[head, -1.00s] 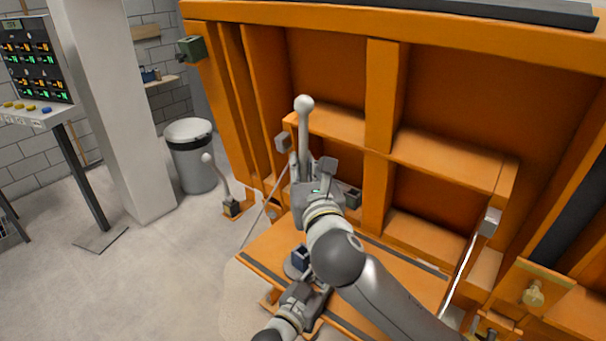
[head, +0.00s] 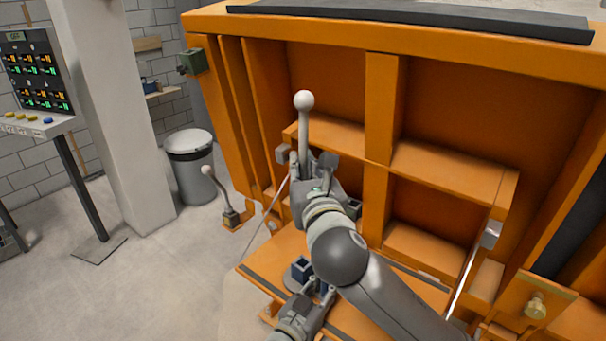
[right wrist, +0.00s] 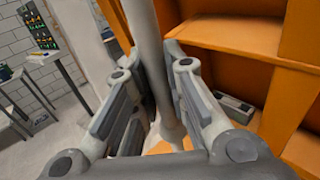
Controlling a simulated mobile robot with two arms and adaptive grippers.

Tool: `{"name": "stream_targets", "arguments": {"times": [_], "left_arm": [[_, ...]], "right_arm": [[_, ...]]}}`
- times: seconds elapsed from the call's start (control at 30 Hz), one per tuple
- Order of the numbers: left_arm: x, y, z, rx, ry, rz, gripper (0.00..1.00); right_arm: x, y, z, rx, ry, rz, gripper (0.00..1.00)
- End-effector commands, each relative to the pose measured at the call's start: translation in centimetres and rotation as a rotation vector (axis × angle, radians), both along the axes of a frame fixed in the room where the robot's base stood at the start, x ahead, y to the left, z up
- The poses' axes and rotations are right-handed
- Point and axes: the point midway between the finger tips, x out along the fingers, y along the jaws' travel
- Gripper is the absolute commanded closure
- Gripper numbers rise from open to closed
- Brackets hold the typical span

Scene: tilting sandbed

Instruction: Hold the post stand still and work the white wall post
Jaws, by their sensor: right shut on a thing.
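The white wall post (head: 303,125) is a pale rod with a ball on top, standing before the orange wall. My right gripper (head: 314,172) is shut around the rod below the ball. In the right wrist view the rod (right wrist: 152,50) runs between both fingers. The post stand appears to be the dark blue block (head: 301,267) on a round grey base, low on the orange ledge. My left gripper (head: 318,290) is beside it at the bottom; its fingers are partly hidden, and I cannot tell whether they grip it.
An orange frame with shelves (head: 445,175) fills the right side. A smaller ball-topped lever (head: 217,183) stands at its left foot. A grey bin (head: 190,168), a pale column (head: 115,110) and a control panel (head: 35,75) are left.

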Motion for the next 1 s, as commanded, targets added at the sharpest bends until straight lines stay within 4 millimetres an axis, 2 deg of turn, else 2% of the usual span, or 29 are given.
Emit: {"name": "stream_targets", "arguments": {"times": [0.1, 0.47, 1.0], "left_arm": [[0.0, 0.0, -0.1, 0.001, 0.002, 0.0, 1.0], [0.0, 0.0, -0.1, 0.001, 0.002, 0.0, 1.0], [0.0, 0.0, -0.1, 0.001, 0.002, 0.0, 1.0]], "right_arm": [[0.0, 0.0, 0.5, 0.0, -0.001, 0.001, 1.0], [-0.2, 0.2, 0.6, 0.0, 0.0, 0.001, 1.0], [-3.6, 2.7, 0.6, 0.0, -0.001, 0.002, 1.0]]}}
